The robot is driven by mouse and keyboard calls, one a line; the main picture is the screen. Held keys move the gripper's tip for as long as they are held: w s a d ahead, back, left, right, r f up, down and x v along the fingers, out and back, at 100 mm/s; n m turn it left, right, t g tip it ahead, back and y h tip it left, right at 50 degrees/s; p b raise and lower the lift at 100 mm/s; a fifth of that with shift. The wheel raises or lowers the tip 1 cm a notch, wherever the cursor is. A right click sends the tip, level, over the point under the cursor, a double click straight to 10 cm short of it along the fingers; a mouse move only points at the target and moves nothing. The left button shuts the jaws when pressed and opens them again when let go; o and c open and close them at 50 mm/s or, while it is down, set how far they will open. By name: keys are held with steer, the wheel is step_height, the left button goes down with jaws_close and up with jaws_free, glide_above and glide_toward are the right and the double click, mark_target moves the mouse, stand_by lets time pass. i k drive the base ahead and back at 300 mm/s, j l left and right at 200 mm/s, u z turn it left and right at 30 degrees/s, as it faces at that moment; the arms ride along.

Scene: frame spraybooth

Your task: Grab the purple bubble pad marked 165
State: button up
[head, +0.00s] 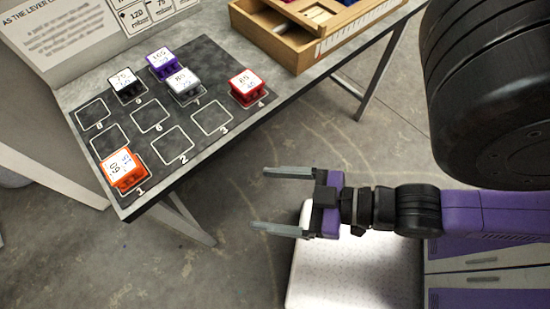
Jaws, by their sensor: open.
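The purple bubble pad (162,64) sits on the black mat (150,108) in the back row, on the table at the left of the head view. Its white top bears a mark that looks like 165, small and tilted. A grey-white pad (183,83) stands close in front of it and hides part of its lower side. My gripper (273,201) is open and empty. It is off the table's front edge, in front and to the right of the pads, well apart from the purple one.
A black pad (123,84) stands left of the purple pad. A red pad (246,87) is at the right and an orange pad (123,170) at the front left. A wooden box (293,54) stands at the back right. Several marked mat squares are empty.

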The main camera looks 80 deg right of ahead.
mark_target(163, 62)
steer(key=i+j+z, duration=0.15)
steer(key=j+z, duration=0.65)
steer(key=i+j+z, duration=0.1)
steer(key=j+z, duration=0.3)
steer(key=l, duration=0.05)
